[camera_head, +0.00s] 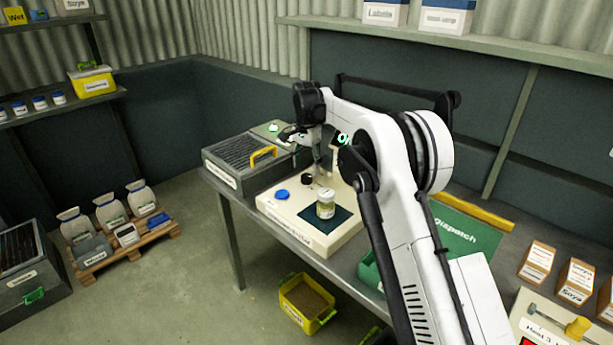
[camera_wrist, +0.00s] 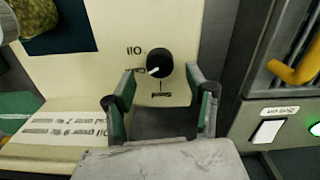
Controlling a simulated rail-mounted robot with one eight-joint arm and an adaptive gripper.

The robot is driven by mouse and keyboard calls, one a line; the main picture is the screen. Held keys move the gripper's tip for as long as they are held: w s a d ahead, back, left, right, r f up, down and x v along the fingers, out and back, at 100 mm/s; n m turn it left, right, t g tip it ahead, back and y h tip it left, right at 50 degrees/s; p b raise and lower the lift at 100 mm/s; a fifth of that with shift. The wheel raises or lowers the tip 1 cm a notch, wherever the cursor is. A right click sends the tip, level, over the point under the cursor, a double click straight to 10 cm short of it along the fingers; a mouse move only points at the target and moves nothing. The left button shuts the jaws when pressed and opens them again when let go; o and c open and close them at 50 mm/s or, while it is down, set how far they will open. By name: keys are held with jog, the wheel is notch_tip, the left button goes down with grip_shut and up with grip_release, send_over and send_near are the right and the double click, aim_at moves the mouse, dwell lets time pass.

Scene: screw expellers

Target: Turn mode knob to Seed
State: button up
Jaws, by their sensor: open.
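The mode knob (camera_wrist: 160,63) is round and black on a cream panel (camera_wrist: 60,115). Its white pointer aims toward the label "Cake" (camera_wrist: 137,71). Around it, upside down in the wrist view, are also "Oil" (camera_wrist: 134,51) and "Seed" (camera_wrist: 161,95). My gripper (camera_wrist: 162,76) is open, with one fingertip on each side of the knob's near edge. No contact with the knob shows. In the head view, my gripper (camera_head: 318,172) points down over the cream unit (camera_head: 290,222), and a small black knob (camera_head: 307,179) shows beside it.
A jar (camera_head: 325,204) stands on a dark blue pad (camera_head: 342,224), and a blue lid (camera_head: 281,194) lies on the same unit. A grey machine with a yellow handle (camera_head: 262,155) stands to the left. A green Dispatch mat (camera_head: 465,238) lies to the right.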

aim_at(307, 176)
jog(key=shift+f, duration=1.8)
jog(key=shift+c, duration=0.2)
jog(key=c, duration=1.1)
jog(key=shift+n, duration=0.3)
jog(key=n, duration=0.5)
jog(key=shift+n, duration=0.3)
jog(key=n, duration=0.5)
jog(key=shift+n+b, duration=0.3)
jog(key=shift+b, duration=0.05)
jog(key=o, duration=1.1)
